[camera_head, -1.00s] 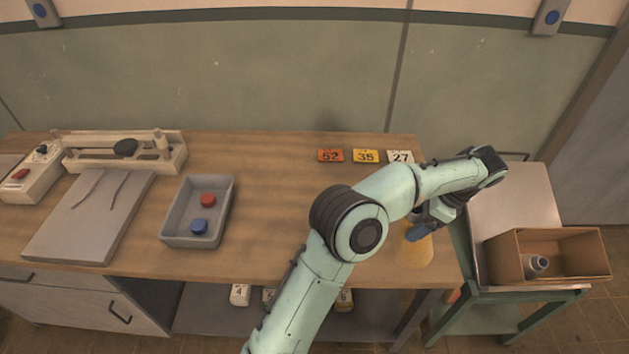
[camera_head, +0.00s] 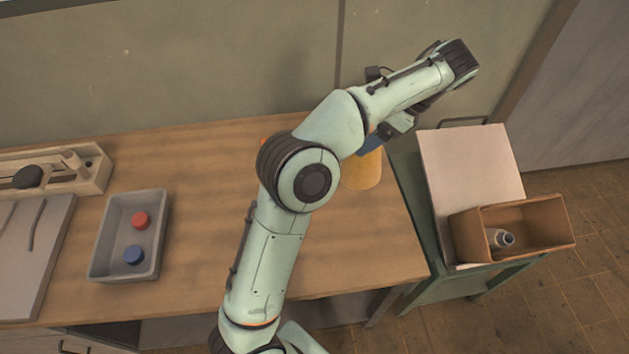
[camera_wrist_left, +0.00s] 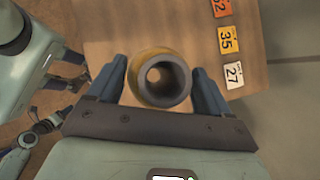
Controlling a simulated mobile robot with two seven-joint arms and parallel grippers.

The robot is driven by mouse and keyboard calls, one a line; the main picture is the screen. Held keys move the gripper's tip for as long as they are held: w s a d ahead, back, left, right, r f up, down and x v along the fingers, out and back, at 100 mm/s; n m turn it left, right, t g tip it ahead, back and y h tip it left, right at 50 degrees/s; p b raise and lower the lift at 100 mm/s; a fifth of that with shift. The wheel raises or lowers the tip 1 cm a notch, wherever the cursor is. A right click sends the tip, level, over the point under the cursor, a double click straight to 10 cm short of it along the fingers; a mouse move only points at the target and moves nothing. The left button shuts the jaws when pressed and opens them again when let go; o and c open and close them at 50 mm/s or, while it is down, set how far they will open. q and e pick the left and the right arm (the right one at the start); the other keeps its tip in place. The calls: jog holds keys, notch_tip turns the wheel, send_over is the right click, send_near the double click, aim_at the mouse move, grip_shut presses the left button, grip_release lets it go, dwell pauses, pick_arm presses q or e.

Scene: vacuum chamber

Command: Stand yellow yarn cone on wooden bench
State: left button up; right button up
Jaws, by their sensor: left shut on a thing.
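The yellow yarn cone (camera_head: 364,172) appears upright over the right part of the wooden bench (camera_head: 200,240), near its right edge; my arm covers its top in the head view. I cannot tell whether its base touches the wood. In the left wrist view the cone (camera_wrist_left: 140,92) is seen from above, with a dark ring and hole at its top. My left gripper (camera_head: 372,146) is shut on the cone near its top, one finger on each side in the left wrist view (camera_wrist_left: 160,88). Parts possibly of my right gripper (camera_wrist_left: 20,155) show small at the lower left of that view.
Number cards, orange, yellow and white (camera_wrist_left: 234,75), lie on the bench behind the cone. A grey tray (camera_head: 94,268) with a red and a blue item stands left. Right of the bench, a green stand carries an open cardboard box (camera_head: 535,245). The bench's middle front is clear.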

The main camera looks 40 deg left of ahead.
pick_arm(q)
notch_tip(320, 180, down, 20)
jog(key=b, duration=0.2)
pick_arm(e)
jog(key=shift+g, duration=0.3)
jog(key=s+f, duration=0.3)
jog(key=shift+s, duration=0.25)
pick_arm(q)
jog(key=o, duration=1.4)
